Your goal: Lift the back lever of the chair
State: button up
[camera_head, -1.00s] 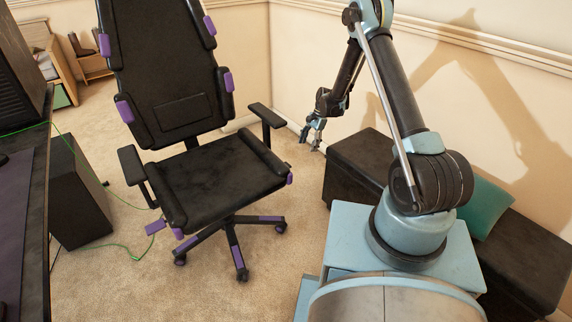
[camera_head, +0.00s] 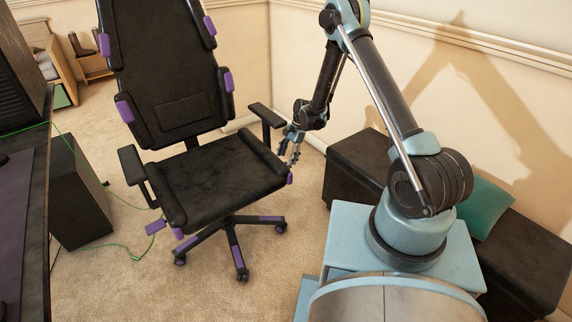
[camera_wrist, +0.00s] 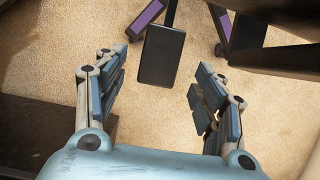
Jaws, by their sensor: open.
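The black office chair (camera_head: 215,175) with purple trim stands left of my arm, upright. My gripper (camera_head: 293,153) is open and empty, close to the right side of its seat, below the right armrest (camera_head: 265,115). In the wrist view my gripper's fingers (camera_wrist: 158,95) are spread wide. A dark flat paddle (camera_wrist: 163,55) on a thin stem lies ahead between them, apart from both; I cannot tell if it is the back lever. A purple paddle (camera_head: 155,226) sticks out at the seat's left front. A small purple end (camera_head: 290,178) shows at the seat's right edge.
Chair legs with purple tops (camera_wrist: 145,18) show beyond the paddle. A desk (camera_head: 35,220) and dark box (camera_head: 82,190) stand left. Carpet between chair and base is clear.

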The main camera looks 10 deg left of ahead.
aim_at(284, 166)
jog(key=shift+x, duration=1.8)
